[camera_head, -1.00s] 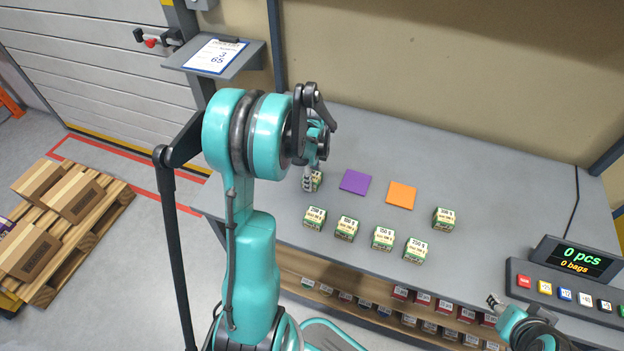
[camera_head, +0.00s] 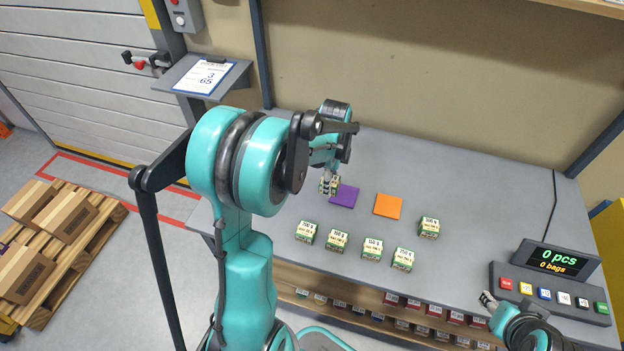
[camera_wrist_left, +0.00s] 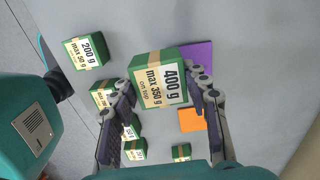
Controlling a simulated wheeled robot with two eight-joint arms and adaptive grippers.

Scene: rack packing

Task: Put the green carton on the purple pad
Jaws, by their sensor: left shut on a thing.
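My left gripper (camera_head: 329,182) is shut on a green carton (camera_wrist_left: 159,80) with a cream label reading 400 g, and holds it upright-looking between its fingers. In the head view the held carton is small and partly covered by the fingers, at the left edge of the purple pad (camera_head: 347,196). In the left wrist view the carton looks larger than the others and hides part of the purple pad (camera_wrist_left: 197,56); its exact height above the table is unclear. My right gripper (camera_head: 488,298) is at the front right, too small to tell open from shut.
An orange pad (camera_head: 388,206) lies right of the purple one. Several similar green cartons stand in front, such as the 200 g carton (camera_head: 307,231) and one further right (camera_head: 429,228). A display with buttons (camera_head: 553,260) is at the right. The back of the table (camera_head: 440,165) is clear.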

